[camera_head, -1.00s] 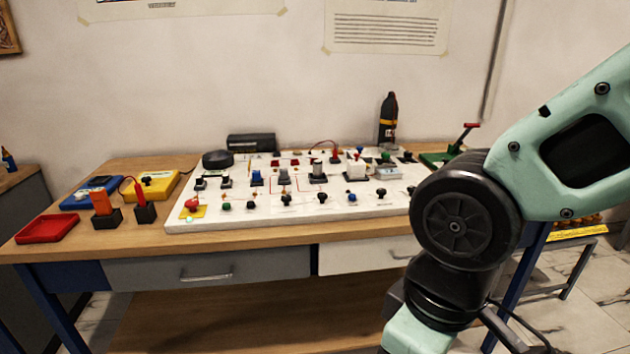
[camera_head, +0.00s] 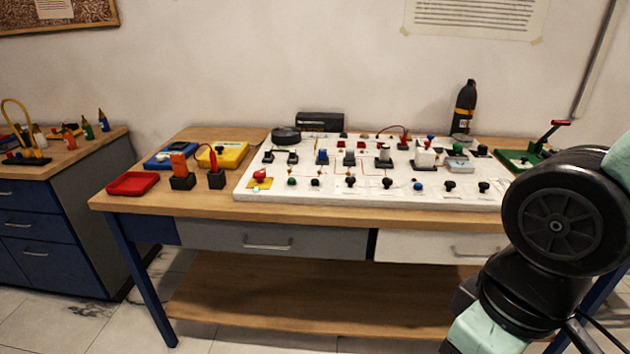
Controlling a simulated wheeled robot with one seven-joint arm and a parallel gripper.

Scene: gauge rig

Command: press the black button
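A white board (camera_head: 240,188) with rows of small knobs and buttons lies on the wooden workbench. Its front row has several black knobs or buttons, among them one left of centre (camera_head: 314,182), one near the middle (camera_head: 387,183) and one near the right end (camera_head: 483,186). They are too small to tell which is the black button. A red knob on a yellow base (camera_head: 260,176), a green one (camera_head: 292,181) and a blue one (camera_head: 418,186) share that row. My arm fills the right edge, right of and nearer than the board; my gripper is outside the picture.
A red tray (camera_head: 132,184), a blue box (camera_head: 165,160), a yellow box (camera_head: 222,155) and an orange block (camera_head: 179,163) stand left of the board. A black bottle (camera_head: 464,108) stands behind it. A green lever base (camera_head: 518,159) is at right. A cabinet (camera_head: 75,215) stands left of the bench.

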